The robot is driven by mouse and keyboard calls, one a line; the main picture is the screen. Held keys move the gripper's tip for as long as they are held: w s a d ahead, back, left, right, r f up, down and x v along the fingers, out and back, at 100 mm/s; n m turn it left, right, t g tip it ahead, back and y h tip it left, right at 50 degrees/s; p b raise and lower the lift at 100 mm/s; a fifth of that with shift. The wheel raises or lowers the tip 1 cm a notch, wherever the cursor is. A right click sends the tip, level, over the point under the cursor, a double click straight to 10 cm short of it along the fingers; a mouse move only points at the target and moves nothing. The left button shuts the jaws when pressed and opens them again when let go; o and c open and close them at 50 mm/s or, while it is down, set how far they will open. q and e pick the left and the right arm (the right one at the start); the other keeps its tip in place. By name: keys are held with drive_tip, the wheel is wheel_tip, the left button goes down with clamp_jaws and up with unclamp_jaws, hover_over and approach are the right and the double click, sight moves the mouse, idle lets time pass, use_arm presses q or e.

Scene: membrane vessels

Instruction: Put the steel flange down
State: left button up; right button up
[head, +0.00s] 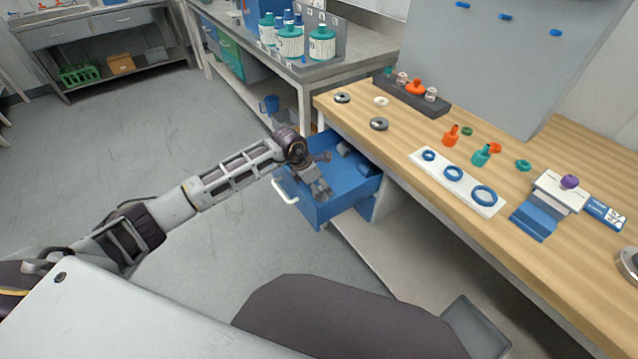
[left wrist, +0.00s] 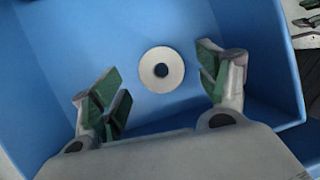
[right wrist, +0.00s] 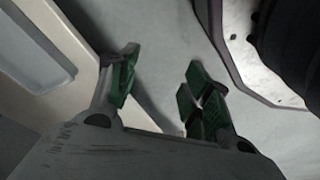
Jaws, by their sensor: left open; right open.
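A pale round disc with a dark centre hole (left wrist: 161,70), which looks like the steel flange, lies in the blue drawer (head: 345,205). The drawer's blue wall also shows in the left wrist view (left wrist: 284,55). My left gripper (head: 320,186) reaches down into the open drawer. Its fingers (left wrist: 160,92) are spread on either side of the disc in that view, with gaps to it. The disc appears to rest on the drawer floor. In the head view I cannot make it out behind the gripper. My right gripper (right wrist: 158,86) is open and empty, away from the drawer.
The wooden bench (head: 420,170) stands above the drawer. It carries dark grey rings (head: 379,124), a white plate (head: 430,171) with blue rings, orange and teal fittings, and a blue-and-white fixture (head: 536,220). The drawer has a white handle (head: 283,191). Floor to the left is clear.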

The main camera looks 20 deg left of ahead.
use_arm(q)
drive_tip(key=p+v, duration=0.1)
drive_tip(key=v, duration=1.1)
drive_tip(key=shift+r, duration=0.2)
use_arm(e)
drive_tip(key=shift+s+d+f, duration=0.35)
drive_tip(key=shift+s+f, duration=0.15)
drive_tip(key=shift+f, duration=0.3)
drive_tip(key=shift+s+d+f, duration=0.35)
drive_tip(key=shift+s+f, duration=0.15)
drive_tip(key=shift+f, duration=0.25)
drive_tip(key=shift+d, duration=0.1)
